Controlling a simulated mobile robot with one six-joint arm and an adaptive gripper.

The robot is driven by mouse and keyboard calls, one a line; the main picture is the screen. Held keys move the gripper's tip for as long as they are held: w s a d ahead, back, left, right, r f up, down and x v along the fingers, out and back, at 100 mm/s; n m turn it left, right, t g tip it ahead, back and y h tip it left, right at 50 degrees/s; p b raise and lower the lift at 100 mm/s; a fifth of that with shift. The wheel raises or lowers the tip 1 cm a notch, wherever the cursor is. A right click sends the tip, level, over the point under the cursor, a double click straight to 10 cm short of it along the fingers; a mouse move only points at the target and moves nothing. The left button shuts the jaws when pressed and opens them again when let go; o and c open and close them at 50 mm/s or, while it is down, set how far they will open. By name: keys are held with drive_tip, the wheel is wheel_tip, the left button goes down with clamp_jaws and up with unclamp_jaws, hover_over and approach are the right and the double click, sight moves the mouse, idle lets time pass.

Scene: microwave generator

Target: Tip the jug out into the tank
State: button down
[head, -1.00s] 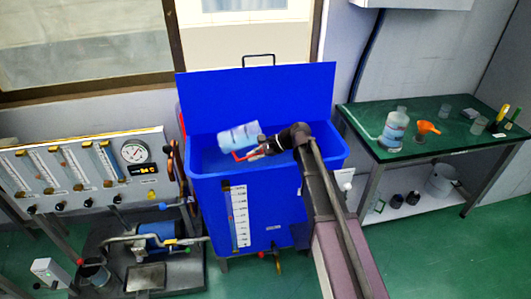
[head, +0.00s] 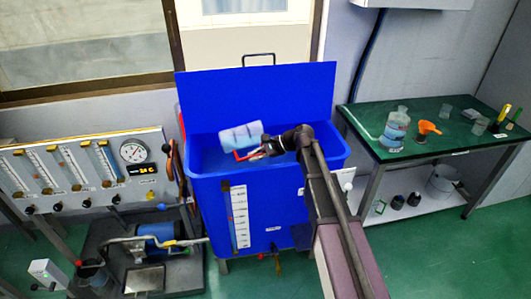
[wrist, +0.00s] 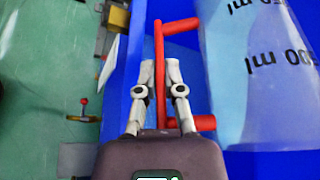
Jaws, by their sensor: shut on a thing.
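The jug (head: 240,134) is a clear measuring jug with a red handle. It lies tipped nearly on its side above the open mouth of the blue tank (head: 210,215). Its lower side looks blue; I cannot tell how much liquid is in it, and no stream shows. My gripper (head: 262,152) is shut on the red handle, over the tank. In the wrist view, my gripper (wrist: 160,85) has its fingers on both sides of the handle's red bar, and the jug (wrist: 265,70) shows its marks upside down at the right.
The tank's raised blue lid (head: 285,95) stands behind the opening. At left is a gauge panel (head: 85,168) with pipework. At right a green-topped table (head: 430,140) holds a bottle (head: 395,128), an orange funnel (head: 428,128) and several small vessels.

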drive_tip(key=shift+d+f+b, duration=0.1)
drive_tip(key=shift+b, duration=0.2)
drive_tip(key=shift+r+g+y+b, duration=0.15)
drive_tip(key=shift+r+y+b, duration=0.15)
drive_tip(key=shift+y+b, duration=0.35)
drive_tip(key=shift+r+g+y+b, duration=0.15)
drive_tip(key=shift+r+y+b, duration=0.15)
drive_tip(key=shift+y+b, duration=0.35)
idle(1.2)
drive_tip(key=shift+p, duration=0.35)
drive_tip(key=shift+h+p, duration=0.3)
drive_tip(key=shift+p, duration=0.15)
drive_tip(key=shift+f+h+p, duration=0.25)
drive_tip(key=shift+h+p, duration=0.45)
drive_tip(key=shift+a+r+h+p, duration=0.25)
drive_tip(key=shift+h+p, duration=0.35)
drive_tip(key=shift+p, duration=0.45)
drive_tip(key=shift+a+f+t, duration=0.1)
drive_tip(key=shift+f+t, duration=0.25)
drive_tip(key=shift+t, duration=0.05)
